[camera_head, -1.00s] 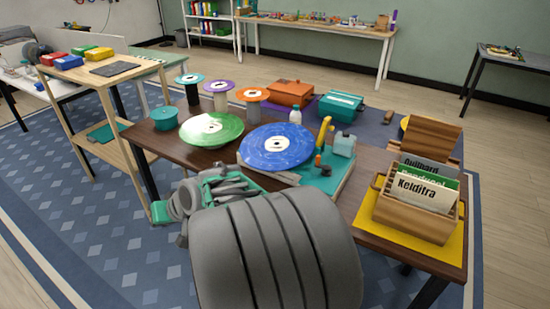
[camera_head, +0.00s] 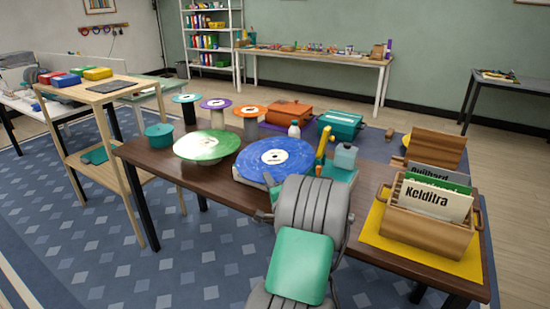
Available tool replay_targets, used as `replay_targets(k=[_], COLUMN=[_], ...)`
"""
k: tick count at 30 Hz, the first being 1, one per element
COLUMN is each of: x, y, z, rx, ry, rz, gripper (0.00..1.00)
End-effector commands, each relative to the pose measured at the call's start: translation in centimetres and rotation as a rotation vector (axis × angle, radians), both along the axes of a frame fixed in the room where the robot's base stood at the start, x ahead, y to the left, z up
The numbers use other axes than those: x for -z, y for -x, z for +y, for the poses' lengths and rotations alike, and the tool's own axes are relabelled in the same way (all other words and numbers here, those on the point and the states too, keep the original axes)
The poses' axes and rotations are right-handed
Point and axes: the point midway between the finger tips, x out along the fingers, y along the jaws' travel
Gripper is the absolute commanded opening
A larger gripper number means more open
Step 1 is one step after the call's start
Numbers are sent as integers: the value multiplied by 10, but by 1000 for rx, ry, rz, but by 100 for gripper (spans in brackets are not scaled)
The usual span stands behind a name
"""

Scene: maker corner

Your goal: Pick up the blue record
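The blue record (camera_head: 255,161) is a flat disc with a white centre label. It lies on a teal turntable (camera_head: 343,172) with a yellow arm, near the middle of the brown table. My grey and green arm rises from the bottom of the view and covers the turntable's front right corner. Only a small grey part of what seems to be my gripper (camera_head: 264,215) shows left of the arm, in front of the record. Its fingers are hidden, so I cannot tell if they are open or shut. The record looks clear of it.
A green record (camera_head: 190,146) stands left of the blue one. Three small discs on posts, a teal pot (camera_head: 159,136), an orange box (camera_head: 289,110) and a teal box (camera_head: 340,124) are around it. A wooden record crate (camera_head: 425,231) on a yellow mat fills the right end.

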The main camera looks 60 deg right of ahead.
Motion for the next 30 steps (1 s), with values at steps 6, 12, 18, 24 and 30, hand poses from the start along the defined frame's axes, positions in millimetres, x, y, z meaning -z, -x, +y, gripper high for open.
replay_targets(k=[6,12,18,24,30], x=[-2,-2,-2,-2,-2], y=[-30,-31,-31,-31,-31], z=[-20,-23,-22,-22,-22], rx=[-3,0,-1,-1,-1], ry=[2,1,1,1,1], rz=[1,1,1,1,1], gripper=[17,17,3,0,0])
